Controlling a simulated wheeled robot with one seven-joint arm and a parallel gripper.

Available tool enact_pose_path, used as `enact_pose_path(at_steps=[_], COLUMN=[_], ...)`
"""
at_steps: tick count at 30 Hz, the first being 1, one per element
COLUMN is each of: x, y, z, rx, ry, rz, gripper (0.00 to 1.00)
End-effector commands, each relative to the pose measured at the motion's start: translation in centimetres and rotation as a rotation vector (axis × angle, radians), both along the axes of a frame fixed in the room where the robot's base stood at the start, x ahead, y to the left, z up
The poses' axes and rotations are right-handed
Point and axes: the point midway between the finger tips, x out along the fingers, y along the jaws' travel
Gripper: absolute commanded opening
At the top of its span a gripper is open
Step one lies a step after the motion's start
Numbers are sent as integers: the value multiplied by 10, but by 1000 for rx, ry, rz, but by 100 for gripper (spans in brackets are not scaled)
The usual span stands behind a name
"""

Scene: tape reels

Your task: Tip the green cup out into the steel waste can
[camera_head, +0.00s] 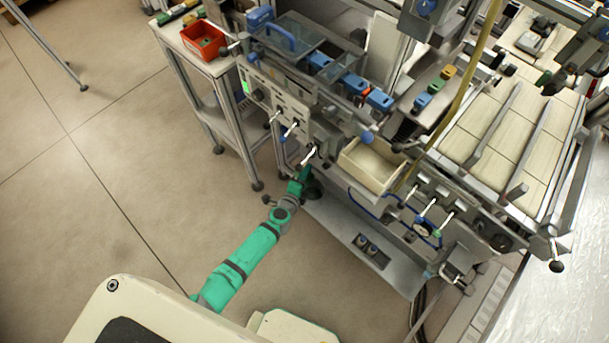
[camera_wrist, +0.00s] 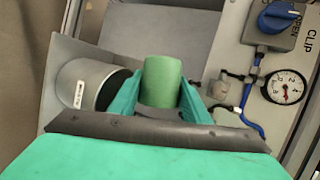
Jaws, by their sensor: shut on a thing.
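The green cup (camera_wrist: 161,84) is between the two fingers of my gripper (camera_wrist: 161,100) in the wrist view, and the gripper is shut on it. Its side faces the camera; I cannot see its opening or contents. The steel waste can (camera_wrist: 78,84) is just left of the cup, with a small white label on it and a dark interior showing beside the left finger. The cup is beside the can in the picture; the height between them is hard to judge. In the head view my gripper (camera_head: 303,180) is low at the machine's front, and the cup cannot be made out.
In the wrist view a pressure gauge (camera_wrist: 286,87), a blue knob (camera_wrist: 278,16) and blue tubing are on a panel at the right. In the head view the machine has protruding levers and an open cream bin (camera_head: 371,165). The floor at left is clear.

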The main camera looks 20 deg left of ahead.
Motion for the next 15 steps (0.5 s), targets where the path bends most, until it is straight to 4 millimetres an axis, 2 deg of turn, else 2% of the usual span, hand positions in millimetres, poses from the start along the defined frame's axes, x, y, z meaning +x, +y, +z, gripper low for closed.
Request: enact_pose_path(at_steps=[15], x=[-4], y=[-1], z=[-4], rx=[180], ry=[-63], rz=[4], gripper=[18])
